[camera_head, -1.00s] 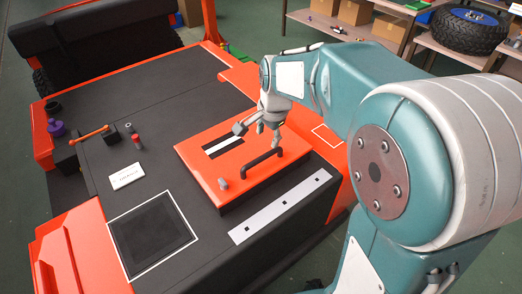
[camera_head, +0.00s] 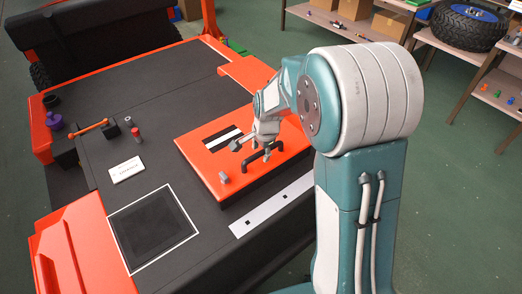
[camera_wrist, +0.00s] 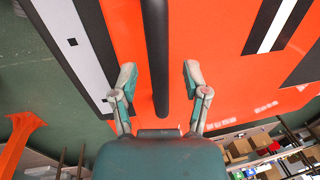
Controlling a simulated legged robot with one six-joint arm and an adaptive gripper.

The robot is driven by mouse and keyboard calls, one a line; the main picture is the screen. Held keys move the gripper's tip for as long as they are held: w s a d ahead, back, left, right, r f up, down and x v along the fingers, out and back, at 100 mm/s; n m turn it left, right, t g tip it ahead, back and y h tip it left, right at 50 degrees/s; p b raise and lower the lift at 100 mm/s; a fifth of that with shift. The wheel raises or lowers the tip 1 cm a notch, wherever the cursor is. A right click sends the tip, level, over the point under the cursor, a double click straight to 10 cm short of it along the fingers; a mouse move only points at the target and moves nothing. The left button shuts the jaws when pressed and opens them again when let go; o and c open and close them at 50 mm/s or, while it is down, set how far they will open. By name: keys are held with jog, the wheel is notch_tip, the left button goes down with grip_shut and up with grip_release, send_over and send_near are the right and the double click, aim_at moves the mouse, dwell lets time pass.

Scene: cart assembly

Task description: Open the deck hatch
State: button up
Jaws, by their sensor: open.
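The deck hatch (camera_head: 206,167) is an orange panel on the dark cart deck, and it lies shut and flat. A black bar handle (camera_head: 262,158) stands on it near its front edge; it also shows in the wrist view (camera_wrist: 157,50). A small grey knob (camera_head: 224,178) is on the hatch's left corner. My gripper (camera_head: 252,153) is above the handle. In the wrist view my gripper (camera_wrist: 157,78) is open, with one finger on each side of the handle and a gap on both sides. Whether the fingers reach below the bar, I cannot tell.
A white strip with black squares (camera_head: 275,205) runs along the deck's front edge. A white-outlined black square (camera_head: 153,228), a white label (camera_head: 127,170) and an orange-handled lever (camera_head: 90,128) are at left. Shelves with boxes and a tyre (camera_head: 467,27) stand behind.

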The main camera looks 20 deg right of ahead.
jog(key=shift+a+f, duration=0.1)
jog(key=shift+a, duration=0.05)
jog(key=shift+d, duration=0.2)
grip_shut()
